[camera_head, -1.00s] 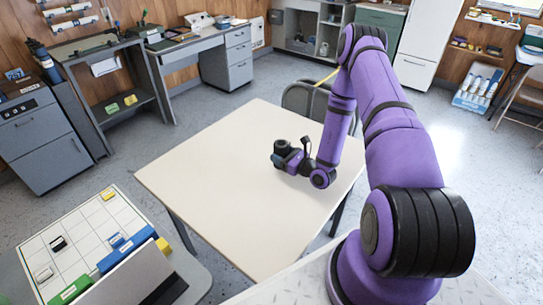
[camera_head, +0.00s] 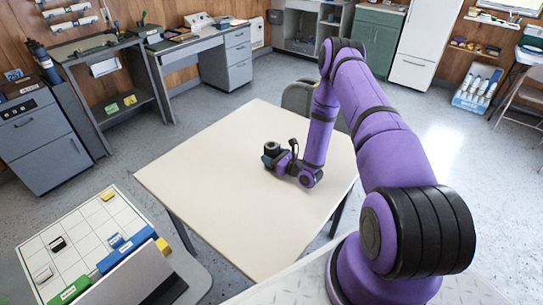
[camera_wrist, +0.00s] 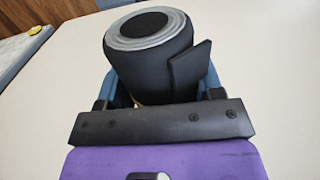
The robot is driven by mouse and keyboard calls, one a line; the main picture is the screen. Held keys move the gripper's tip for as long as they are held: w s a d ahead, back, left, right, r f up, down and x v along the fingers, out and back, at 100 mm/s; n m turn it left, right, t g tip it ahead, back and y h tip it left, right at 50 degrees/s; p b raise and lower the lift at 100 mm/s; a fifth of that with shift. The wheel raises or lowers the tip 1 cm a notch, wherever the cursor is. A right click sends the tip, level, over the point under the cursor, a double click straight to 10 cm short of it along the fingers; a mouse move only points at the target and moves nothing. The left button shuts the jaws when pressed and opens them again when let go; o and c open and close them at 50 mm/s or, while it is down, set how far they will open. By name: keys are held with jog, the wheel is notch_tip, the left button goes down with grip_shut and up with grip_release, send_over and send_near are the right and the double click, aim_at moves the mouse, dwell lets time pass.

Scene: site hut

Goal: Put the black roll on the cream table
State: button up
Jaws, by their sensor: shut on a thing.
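The black roll (camera_wrist: 150,60) stands roughly upright, slightly tilted, in the wrist view, with a grey ringed end on top and a loose flap at its right side. My gripper (camera_wrist: 160,88) is shut on it, with a blue finger on each side. In the head view the roll (camera_head: 271,148) and my gripper (camera_head: 270,160) are over the middle of the cream table (camera_head: 225,205), low above its top. I cannot tell whether the roll touches the table. The roll's lower part is hidden by my gripper in the wrist view.
The cream tabletop around the roll is bare. A chair (camera_head: 297,97) stands at the table's far edge. A smaller table with a white gridded board (camera_head: 85,235) and coloured blocks is at the lower left. Grey desks (camera_head: 185,60) line the back wall.

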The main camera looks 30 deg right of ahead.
jog(key=shift+f, duration=0.1)
jog(key=o, duration=1)
